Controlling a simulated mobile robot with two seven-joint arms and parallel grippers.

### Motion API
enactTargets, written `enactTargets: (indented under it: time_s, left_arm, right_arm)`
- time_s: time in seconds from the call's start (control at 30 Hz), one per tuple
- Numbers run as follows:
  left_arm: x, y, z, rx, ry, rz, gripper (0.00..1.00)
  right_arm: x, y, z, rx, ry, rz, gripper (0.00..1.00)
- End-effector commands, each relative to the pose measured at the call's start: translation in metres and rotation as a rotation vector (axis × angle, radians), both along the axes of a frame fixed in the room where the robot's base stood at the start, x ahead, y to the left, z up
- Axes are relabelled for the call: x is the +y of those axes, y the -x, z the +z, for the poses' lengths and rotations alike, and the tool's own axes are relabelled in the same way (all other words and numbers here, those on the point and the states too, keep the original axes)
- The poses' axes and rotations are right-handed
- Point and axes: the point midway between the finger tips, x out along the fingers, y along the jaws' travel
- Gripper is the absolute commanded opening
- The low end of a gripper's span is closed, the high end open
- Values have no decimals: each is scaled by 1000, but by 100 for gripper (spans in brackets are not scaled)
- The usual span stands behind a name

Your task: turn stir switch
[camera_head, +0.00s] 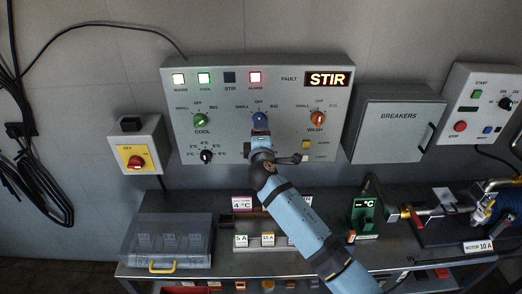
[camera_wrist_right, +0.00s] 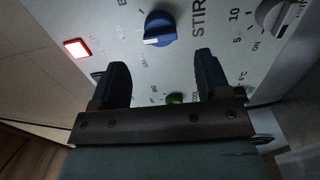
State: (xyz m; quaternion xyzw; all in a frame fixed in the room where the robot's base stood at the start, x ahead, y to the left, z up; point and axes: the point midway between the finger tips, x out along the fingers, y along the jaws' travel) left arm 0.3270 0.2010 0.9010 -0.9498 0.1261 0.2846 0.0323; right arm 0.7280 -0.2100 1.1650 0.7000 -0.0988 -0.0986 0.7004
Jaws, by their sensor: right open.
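The blue stir knob (camera_head: 260,119) is on the grey control panel (camera_head: 180,140), in its middle column between a green COOL knob and an orange WASH knob. It also shows in the right wrist view as a blue knob (camera_wrist_right: 158,29) with a white pointer mark, beside the word STIR. My right gripper (camera_head: 259,146) is in front of the panel just below the knob. In the right wrist view my gripper (camera_wrist_right: 160,68) is open and empty, with the knob beyond the fingertips and not between them. My left gripper is not in view.
The STIR lamp (camera_head: 229,78) is dark; other lamps are lit and the FAULT display (camera_head: 327,79) reads STIR. The green COOL knob (camera_head: 200,121), orange WASH knob (camera_head: 318,119) and black dial (camera_head: 206,156) are close by. A bench with a clear-lidded case (camera_head: 168,240) stands below.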

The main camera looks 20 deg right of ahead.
Motion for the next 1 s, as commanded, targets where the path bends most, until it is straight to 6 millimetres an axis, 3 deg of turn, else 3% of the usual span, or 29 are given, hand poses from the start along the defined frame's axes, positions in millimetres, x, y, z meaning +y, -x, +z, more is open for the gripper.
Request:
enactTargets:
  time_s: [0.1, 0.33, 0.87, 1.0]
  left_arm:
    - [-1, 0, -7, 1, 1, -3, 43]
    - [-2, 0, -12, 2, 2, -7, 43]
    - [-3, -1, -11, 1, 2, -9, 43]
    - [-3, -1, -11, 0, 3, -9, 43]
  right_arm:
    - [8, 27, -3, 0, -3, 2, 70]
    - [17, 57, -1, 1, -1, 1, 70]
    - [19, 64, 0, 1, 0, 0, 70]
    - [18, 74, -21, 30, -51, 21, 70]
